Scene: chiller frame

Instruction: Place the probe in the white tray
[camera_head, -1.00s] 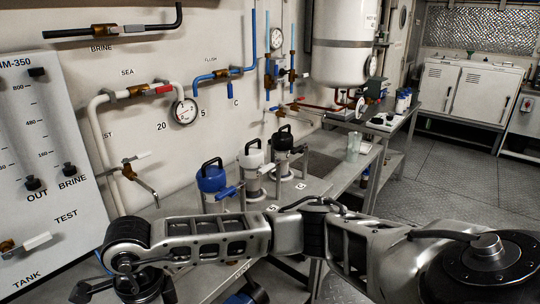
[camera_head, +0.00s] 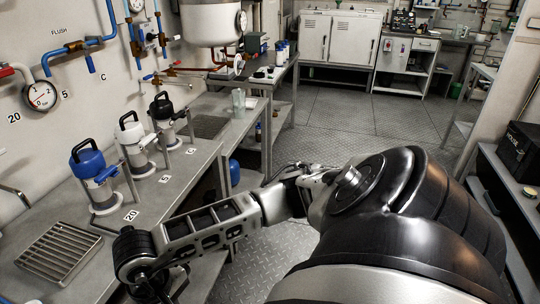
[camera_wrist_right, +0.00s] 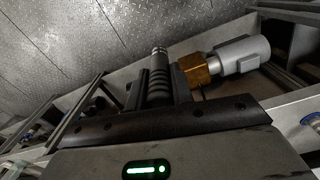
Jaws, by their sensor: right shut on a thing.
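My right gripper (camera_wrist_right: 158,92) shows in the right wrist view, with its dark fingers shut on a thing. Between the fingers is a dark ribbed part with a bright metal tip. A brass hex fitting and a pale grey cylinder stick out to the right of the fingers. They look like part of the held probe (camera_wrist_right: 240,56), but the join is hidden behind a finger. In the head view my arm reaches in from the right, and its gripper cannot be made out. My left gripper is not in view. I cannot make out a white tray.
The grey bench (camera_head: 190,178) at left carries blue-, white- and black-topped canisters (camera_head: 91,178) and a slatted metal rack (camera_head: 60,250). A further table (camera_head: 255,84) holds small bottles. Open metal floor (camera_head: 345,112) lies beyond my arm. A shelf (camera_head: 505,190) stands at right.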

